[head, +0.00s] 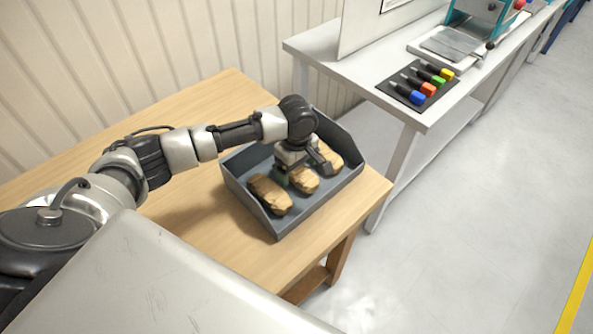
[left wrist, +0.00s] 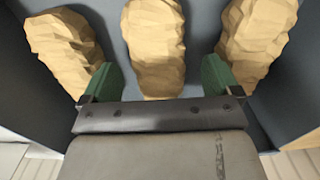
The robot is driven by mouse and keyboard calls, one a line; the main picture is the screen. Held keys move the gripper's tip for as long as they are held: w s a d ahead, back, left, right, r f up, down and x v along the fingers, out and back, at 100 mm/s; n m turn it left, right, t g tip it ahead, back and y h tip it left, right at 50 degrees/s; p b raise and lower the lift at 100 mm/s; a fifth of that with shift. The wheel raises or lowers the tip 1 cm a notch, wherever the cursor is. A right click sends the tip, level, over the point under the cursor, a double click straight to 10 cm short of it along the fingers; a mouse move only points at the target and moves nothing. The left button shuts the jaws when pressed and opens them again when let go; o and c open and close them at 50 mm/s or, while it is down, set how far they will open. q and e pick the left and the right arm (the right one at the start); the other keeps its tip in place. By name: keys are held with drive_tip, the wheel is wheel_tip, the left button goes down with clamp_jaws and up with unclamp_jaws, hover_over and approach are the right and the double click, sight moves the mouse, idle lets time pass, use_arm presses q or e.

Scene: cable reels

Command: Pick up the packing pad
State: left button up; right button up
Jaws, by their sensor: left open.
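Three tan, crumpled packing pads lie side by side in a grey open-front bin (head: 273,222) on the wooden table. In the head view the near pad (head: 269,194) and the middle pad (head: 304,180) show, with the far pad (head: 343,149) behind my gripper. My left gripper (head: 295,172) is over the bin at the middle pad. In the left wrist view the middle pad (left wrist: 153,45) lies between the two green fingers of the open gripper (left wrist: 158,80), with pads at left (left wrist: 62,45) and right (left wrist: 258,40). Whether the fingers touch it I cannot tell. My right gripper is not in view.
The wooden table (head: 185,225) is clear around the bin. A pale workbench (head: 345,45) beyond holds a dark mat with several colour-handled tools (head: 425,85) and a teal press (head: 480,15). A corrugated wall stands behind. Open floor lies to the right.

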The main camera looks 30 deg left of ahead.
use_arm(q)
drive_tip(key=shift+f, duration=1.25)
drive_tip(key=c, duration=1)
drive_tip(key=shift+r, duration=0.15)
